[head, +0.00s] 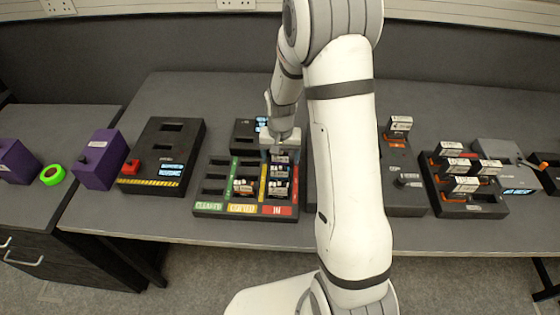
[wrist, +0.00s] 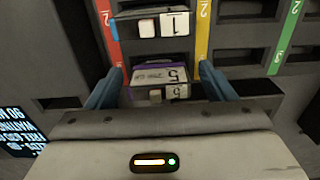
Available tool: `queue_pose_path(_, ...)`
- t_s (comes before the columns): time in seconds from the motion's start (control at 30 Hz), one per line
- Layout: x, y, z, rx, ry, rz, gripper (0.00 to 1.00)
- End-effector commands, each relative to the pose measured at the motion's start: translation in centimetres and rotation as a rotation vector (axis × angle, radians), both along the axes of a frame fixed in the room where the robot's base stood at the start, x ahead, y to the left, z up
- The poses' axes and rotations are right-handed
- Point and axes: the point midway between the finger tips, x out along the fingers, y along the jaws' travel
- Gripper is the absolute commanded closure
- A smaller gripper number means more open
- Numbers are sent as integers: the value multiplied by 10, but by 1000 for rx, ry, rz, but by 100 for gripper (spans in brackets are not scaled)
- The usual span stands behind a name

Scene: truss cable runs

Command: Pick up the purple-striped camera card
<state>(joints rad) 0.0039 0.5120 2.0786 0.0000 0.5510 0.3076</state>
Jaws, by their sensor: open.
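The purple-striped camera card (wrist: 158,74) sits in a slot in the wrist view, with a white label marked 5 and a purple edge. My gripper (wrist: 162,82) is open, with one blue finger on each side of this card; I cannot tell whether they touch it. A blue-striped card (wrist: 150,26) marked 1 sits in the slot beyond it. In the head view my gripper (head: 280,147) is over the back of the red IN column of the sorting tray (head: 208,196). There the purple-striped card is largely hidden by my gripper.
The tray has green, yellow and red columns; a card (head: 243,186) sits in the yellow one, and several green slots are empty. A black box with a red button (head: 132,166) stands left. A card rack (head: 472,208) holding several cards stands right.

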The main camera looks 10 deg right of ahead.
Motion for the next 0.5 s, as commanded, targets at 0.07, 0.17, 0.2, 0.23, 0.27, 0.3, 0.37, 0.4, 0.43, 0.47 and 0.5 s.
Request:
queue_pose_path(0.07,0,0,0,0,0,0,24)
queue_pose_path(0.17,0,0,0,0,0,0,24)
queue_pose_path(0.2,0,0,0,0,0,-1,27)
queue_pose_path(0.23,0,0,0,0,0,-1,29)
queue_pose_path(0.27,0,0,0,0,0,-1,32)
queue_pose_path(0.3,0,0,0,0,0,-1,35)
queue_pose_path(0.37,0,-1,0,0,0,-1,40)
queue_pose_path(0.4,0,-1,0,0,0,-1,43)
queue_pose_path(0.43,0,-1,0,0,0,-1,46)
queue_pose_path(0.47,0,-1,0,0,0,-1,48)
queue_pose_path(0.5,0,-1,0,0,0,-1,51)
